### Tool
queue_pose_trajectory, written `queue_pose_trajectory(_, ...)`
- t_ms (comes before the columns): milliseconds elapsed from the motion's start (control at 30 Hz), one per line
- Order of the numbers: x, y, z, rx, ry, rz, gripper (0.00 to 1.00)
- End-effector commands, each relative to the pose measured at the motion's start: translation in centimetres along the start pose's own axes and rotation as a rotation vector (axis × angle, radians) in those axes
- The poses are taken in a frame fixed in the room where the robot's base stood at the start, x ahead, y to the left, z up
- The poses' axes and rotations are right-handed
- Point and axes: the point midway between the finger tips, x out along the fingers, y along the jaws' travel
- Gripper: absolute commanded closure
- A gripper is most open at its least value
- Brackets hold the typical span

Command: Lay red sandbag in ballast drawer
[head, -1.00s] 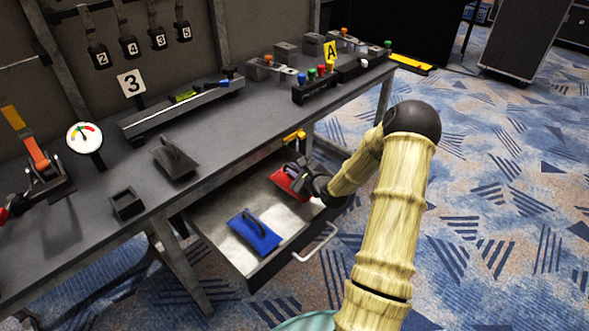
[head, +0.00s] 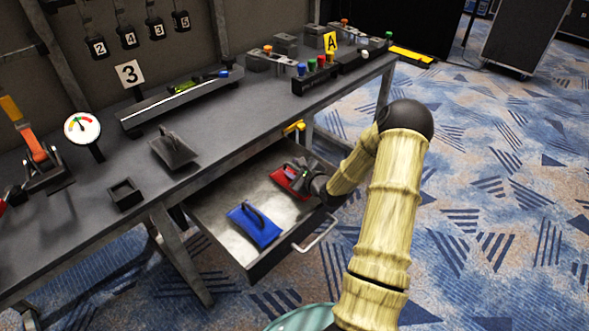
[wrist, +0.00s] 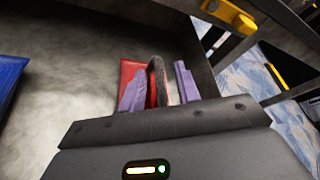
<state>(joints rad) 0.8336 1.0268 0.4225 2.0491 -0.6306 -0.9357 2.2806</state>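The red sandbag (head: 284,178) lies in the open ballast drawer (head: 218,238), toward its far right part. It has a dark strap handle on top. In the wrist view the red sandbag (wrist: 129,72) lies flat on the drawer floor, its handle standing up between the purple fingers. My gripper (wrist: 160,88) is open, with a finger on each side of the handle and gaps showing beside it. In the head view my gripper (head: 303,172) is at the sandbag's right side, partly hiding it. A blue sandbag (head: 256,226) lies nearer in the same drawer.
The workbench (head: 215,130) runs above the drawer. A dark sandbag (head: 174,150) and a small open box (head: 125,193) are on it. A yellow clamp-like part (head: 294,127) is at the drawer's back corner. The drawer's handle (head: 316,236) sticks out in front.

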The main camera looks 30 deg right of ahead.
Motion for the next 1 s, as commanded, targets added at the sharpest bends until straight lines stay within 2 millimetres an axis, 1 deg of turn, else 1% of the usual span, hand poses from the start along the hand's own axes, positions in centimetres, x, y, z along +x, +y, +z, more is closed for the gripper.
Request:
queue_pose_trajectory(167,-0.1,-0.2,0.3,-0.001,0.000,0.000,0.67)
queue_pose_trajectory(267,-1.1,-0.3,0.2,0.002,0.002,-0.001,0.67)
queue_pose_trajectory(367,-2.6,-0.3,0.2,0.003,0.003,-0.001,0.67)
queue_pose_trajectory(700,-9.3,-0.3,0.3,0.003,0.003,-0.001,0.67)
queue_pose_trajectory(800,-10.9,-0.3,0.2,0.002,0.002,-0.001,0.67)
queue_pose_trajectory(900,-11.7,-0.1,0.3,0.000,-0.001,0.002,0.67)
queue_pose_trajectory(1000,-12.1,-0.1,0.3,-0.001,-0.001,0.001,0.67)
